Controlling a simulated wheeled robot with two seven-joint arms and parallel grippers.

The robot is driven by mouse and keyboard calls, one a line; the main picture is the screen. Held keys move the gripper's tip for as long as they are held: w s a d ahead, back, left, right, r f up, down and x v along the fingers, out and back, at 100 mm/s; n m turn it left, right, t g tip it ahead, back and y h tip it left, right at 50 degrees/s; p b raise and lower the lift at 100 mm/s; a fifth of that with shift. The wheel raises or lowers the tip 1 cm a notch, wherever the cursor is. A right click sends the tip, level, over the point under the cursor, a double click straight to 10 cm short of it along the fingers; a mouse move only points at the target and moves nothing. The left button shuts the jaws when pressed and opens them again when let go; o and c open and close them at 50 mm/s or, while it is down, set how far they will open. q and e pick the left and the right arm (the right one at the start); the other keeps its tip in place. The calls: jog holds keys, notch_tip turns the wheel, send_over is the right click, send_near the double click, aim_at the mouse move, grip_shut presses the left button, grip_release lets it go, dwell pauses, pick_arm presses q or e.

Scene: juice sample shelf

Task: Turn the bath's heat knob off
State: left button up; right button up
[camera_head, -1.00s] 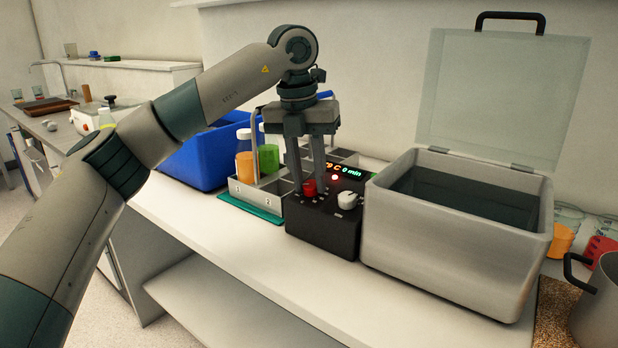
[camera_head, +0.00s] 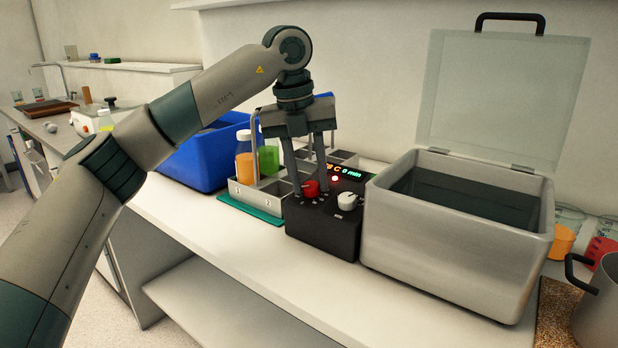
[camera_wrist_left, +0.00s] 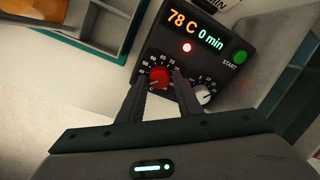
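The bath's black control box (camera_head: 322,228) stands left of the grey metal bath (camera_head: 450,245). Its red heat knob (camera_head: 311,188) shows between the fingers of my left gripper (camera_head: 311,192). In the left wrist view the red knob (camera_wrist_left: 159,77) sits in a number dial, with one finger of the left gripper (camera_wrist_left: 160,78) on each side. Narrow gaps seem to show between fingertips and knob. The display (camera_wrist_left: 196,29) reads 78 C and 0 min, and a red lamp (camera_wrist_left: 186,47) is lit. A white knob (camera_head: 347,201) stands to the right. My right gripper is out of view.
A metal rack (camera_head: 247,196) with orange and green bottles stands left of the box on a green mat. A blue bin (camera_head: 195,165) is behind it. The bath's clear lid (camera_head: 500,100) is raised. A green START button (camera_wrist_left: 239,57) is near the display.

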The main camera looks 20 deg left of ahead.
pick_arm(q)
jog(key=shift+o, duration=0.9)
notch_tip(320, 180, up, 17)
jog(key=s+a+p, duration=0.2)
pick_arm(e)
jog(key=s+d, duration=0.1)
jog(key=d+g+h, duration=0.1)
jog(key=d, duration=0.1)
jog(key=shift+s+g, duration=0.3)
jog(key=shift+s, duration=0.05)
pick_arm(q)
jog(key=shift+a, duration=0.1)
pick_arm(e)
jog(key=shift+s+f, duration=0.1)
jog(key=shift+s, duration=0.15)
